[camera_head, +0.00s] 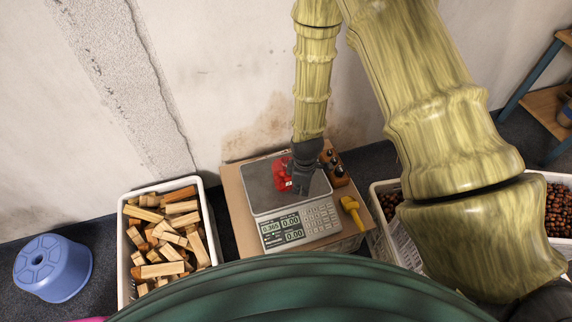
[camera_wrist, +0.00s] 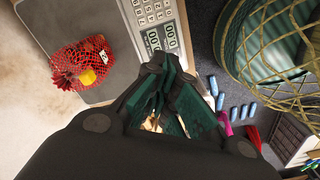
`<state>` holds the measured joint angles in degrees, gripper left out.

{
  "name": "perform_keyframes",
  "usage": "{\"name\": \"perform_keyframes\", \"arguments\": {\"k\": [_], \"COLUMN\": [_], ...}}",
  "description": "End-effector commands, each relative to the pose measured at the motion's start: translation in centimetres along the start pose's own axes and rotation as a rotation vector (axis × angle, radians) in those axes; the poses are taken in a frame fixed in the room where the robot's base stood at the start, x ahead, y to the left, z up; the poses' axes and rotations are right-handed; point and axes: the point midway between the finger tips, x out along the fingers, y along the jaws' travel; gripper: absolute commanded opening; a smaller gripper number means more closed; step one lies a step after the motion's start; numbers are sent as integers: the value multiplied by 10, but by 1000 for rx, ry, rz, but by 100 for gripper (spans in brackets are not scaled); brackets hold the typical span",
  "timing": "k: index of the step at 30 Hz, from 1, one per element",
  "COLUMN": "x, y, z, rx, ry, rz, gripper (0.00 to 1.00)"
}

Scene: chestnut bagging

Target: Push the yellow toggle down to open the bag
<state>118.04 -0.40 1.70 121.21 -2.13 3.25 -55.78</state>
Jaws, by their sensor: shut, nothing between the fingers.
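A red net bag (camera_wrist: 72,62) lies on the metal plate of the scale (camera_wrist: 125,85) in the wrist view. A small yellow toggle (camera_wrist: 88,78) sits on the bag, with a white tag (camera_wrist: 103,57) near it. In the head view the red bag (camera_head: 280,176) is on the scale plate (camera_head: 262,196), partly hidden by my gripper (camera_head: 302,188). My gripper is shut and empty, pointing down above the plate. In the wrist view the gripper (camera_wrist: 165,88) is apart from the bag and toggle, to their right. The toggle cannot be made out in the head view.
The scale's display and keypad (camera_head: 300,224) face me. A yellow T-shaped item (camera_head: 352,211) lies right of it; dark bottles (camera_head: 332,162) stand behind. A crate of wood blocks (camera_head: 126,262) stands left beside a blue stool (camera_head: 52,266). Crates of chestnuts (camera_head: 408,250) stand right.

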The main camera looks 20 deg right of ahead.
Motion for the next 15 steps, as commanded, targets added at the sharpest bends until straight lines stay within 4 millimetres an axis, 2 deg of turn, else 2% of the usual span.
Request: {"name": "perform_keyframes", "arguments": {"k": [1, 6, 10, 15], "x": [-19, -69, -96, -109], "y": [21, 65, 83, 92], "z": [-16, -52, -68, -76], "rx": [-89, -362, -497, -572], "ry": [2, -10, -19, -25], "rz": [10, 11, 9, 5], "gripper": [0, 0, 0, 0]}}
